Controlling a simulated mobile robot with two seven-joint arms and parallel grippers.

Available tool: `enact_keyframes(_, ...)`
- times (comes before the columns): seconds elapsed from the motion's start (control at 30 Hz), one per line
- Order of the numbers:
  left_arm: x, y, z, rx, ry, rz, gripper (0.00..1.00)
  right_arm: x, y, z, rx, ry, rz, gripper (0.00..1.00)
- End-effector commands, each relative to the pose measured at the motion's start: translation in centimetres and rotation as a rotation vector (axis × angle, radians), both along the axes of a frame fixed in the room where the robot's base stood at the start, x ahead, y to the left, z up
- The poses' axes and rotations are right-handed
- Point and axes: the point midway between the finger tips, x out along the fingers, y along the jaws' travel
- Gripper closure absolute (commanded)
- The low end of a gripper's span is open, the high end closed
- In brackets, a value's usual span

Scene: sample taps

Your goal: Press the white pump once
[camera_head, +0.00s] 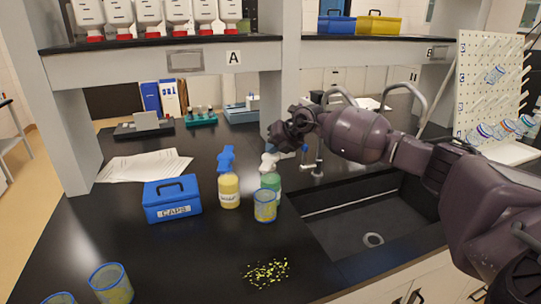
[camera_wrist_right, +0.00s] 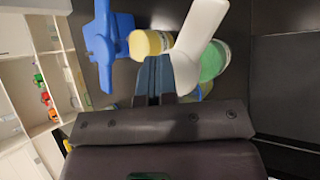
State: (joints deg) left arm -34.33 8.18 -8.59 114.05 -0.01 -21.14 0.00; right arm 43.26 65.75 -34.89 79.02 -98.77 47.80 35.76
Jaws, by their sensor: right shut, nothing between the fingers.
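The white pump (camera_head: 268,162) tops a bottle of green liquid (camera_head: 271,182) on the black bench, left of the sink. In the right wrist view the white pump (camera_wrist_right: 203,22) reaches across in front of the green bottle (camera_wrist_right: 213,61). My right gripper (camera_head: 272,146) is just above the white pump, pointing down, shut and empty. Its closed fingers (camera_wrist_right: 154,72) show beside the pump in the wrist view; I cannot tell whether they touch it. My left gripper is not in view.
A yellow bottle with a blue pump (camera_head: 226,160) stands close on the left. A blue-rimmed beaker (camera_head: 265,205) stands in front of the green bottle. A blue caps box (camera_head: 172,199) is further left, yellow bits (camera_head: 266,272) lie in front, and the sink (camera_head: 365,225) is right.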

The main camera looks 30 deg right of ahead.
Motion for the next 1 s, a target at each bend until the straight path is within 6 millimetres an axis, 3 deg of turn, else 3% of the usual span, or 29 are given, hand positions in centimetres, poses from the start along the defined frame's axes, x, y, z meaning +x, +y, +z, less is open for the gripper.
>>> enact_keyframes(1.0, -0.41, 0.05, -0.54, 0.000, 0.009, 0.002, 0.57, -0.09, 0.02, -1.15, -0.001, 0.006, 0.000, 1.00)
